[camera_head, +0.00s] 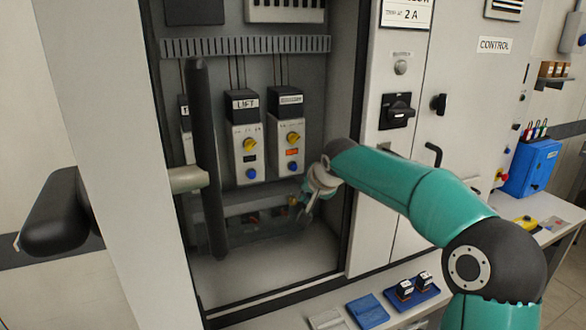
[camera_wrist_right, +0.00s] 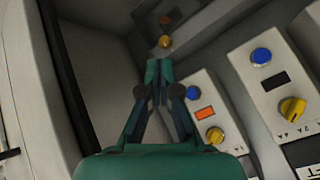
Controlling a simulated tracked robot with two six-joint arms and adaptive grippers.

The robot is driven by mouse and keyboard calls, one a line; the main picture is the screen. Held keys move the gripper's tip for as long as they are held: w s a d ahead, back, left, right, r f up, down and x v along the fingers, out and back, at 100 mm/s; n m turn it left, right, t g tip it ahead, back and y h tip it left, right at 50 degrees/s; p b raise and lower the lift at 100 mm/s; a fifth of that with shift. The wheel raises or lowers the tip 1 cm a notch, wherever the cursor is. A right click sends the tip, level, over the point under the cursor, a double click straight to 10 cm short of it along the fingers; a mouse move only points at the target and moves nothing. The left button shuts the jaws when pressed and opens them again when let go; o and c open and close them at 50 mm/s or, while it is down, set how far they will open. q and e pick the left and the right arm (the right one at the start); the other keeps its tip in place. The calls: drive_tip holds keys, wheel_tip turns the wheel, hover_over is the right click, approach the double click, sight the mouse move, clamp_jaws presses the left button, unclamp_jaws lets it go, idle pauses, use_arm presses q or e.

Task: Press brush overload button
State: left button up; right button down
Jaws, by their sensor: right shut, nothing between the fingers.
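The overload unit with an orange window (camera_head: 292,152), its label too small to read surely, stands right of the unit labelled LIFT (camera_head: 248,150) inside the open cabinet. Its blue button (camera_head: 292,166) sits below the orange window and a yellow knob (camera_head: 293,138) above it. The blue button also shows in the right wrist view (camera_wrist_right: 193,92), just right of my fingers. My right gripper (camera_head: 300,207) is shut and empty, below and slightly right of that button in the head view. In the wrist view its fingertips (camera_wrist_right: 158,68) are together, apart from the button. My left gripper is not seen.
A black upright bar (camera_head: 207,150) on a pale rod stands in front of the cabinet's left part and partly hides another unit. The right cabinet edge (camera_head: 352,215) is close to my right arm. Blue trays (camera_head: 368,310) lie below, outside the cabinet.

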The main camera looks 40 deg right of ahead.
sight(294, 167)
drive_tip(key=shift+s+d+r+m, duration=0.15)
drive_tip(key=shift+s+d+r, duration=0.15)
drive_tip(key=shift+r, duration=0.25)
drive_tip(key=shift+s+d+r+m, duration=0.15)
drive_tip(key=shift+d+r, duration=0.25)
drive_tip(key=shift+r, duration=0.1)
drive_tip(key=w+d+p, duration=0.2)
drive_tip(key=w+p, duration=0.6)
drive_tip(key=shift+w+d, duration=0.2)
drive_tip(key=shift+d, duration=0.1)
idle(0.5)
